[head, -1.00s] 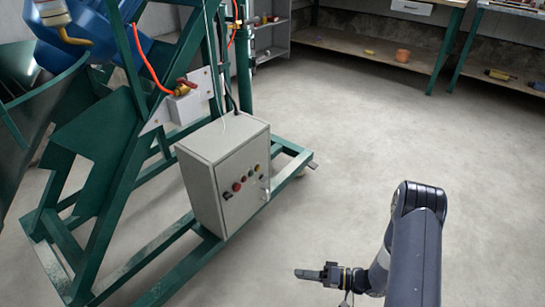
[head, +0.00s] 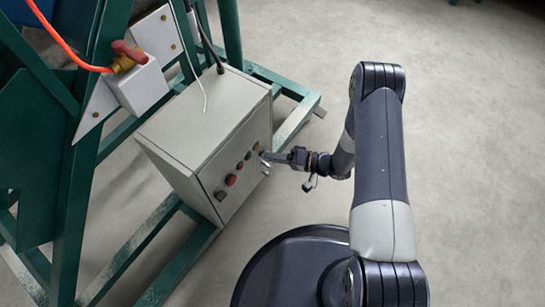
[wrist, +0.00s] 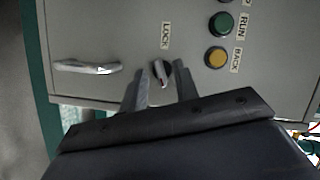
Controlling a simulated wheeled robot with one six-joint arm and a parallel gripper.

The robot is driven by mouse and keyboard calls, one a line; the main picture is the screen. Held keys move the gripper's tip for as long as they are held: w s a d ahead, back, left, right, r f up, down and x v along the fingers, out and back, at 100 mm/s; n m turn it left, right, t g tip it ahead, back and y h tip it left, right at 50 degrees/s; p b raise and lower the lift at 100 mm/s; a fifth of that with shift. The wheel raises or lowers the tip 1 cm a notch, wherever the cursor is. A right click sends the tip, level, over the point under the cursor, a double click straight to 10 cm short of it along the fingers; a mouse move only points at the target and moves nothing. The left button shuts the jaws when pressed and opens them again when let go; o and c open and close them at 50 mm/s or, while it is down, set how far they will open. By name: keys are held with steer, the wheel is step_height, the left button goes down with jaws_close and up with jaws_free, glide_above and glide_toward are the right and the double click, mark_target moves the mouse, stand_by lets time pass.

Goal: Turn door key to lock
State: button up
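The door key (wrist: 162,73) is a small dark and silver key or knob with a touch of red, on the grey control box door (wrist: 110,35). It stands slightly tilted below a LOCK label (wrist: 166,36) in the wrist view. My gripper (wrist: 163,82) is open, with one finger on each side of the key and visible gaps. Whether the fingertips reach past the key's depth I cannot tell. In the head view my gripper (head: 272,157) is at the right side of the control box (head: 195,115), and its tips hide the key.
A silver door handle (wrist: 88,67) lies left of the key in the wrist view. A green RUN button (wrist: 221,22) and a yellow BACK button (wrist: 215,57) lie to the right. The box stands on a green steel frame (head: 150,245). The floor to the right is clear.

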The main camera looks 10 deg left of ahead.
steer(key=shift+a, duration=0.4)
steer(key=shift+c, duration=0.2)
jaws_close()
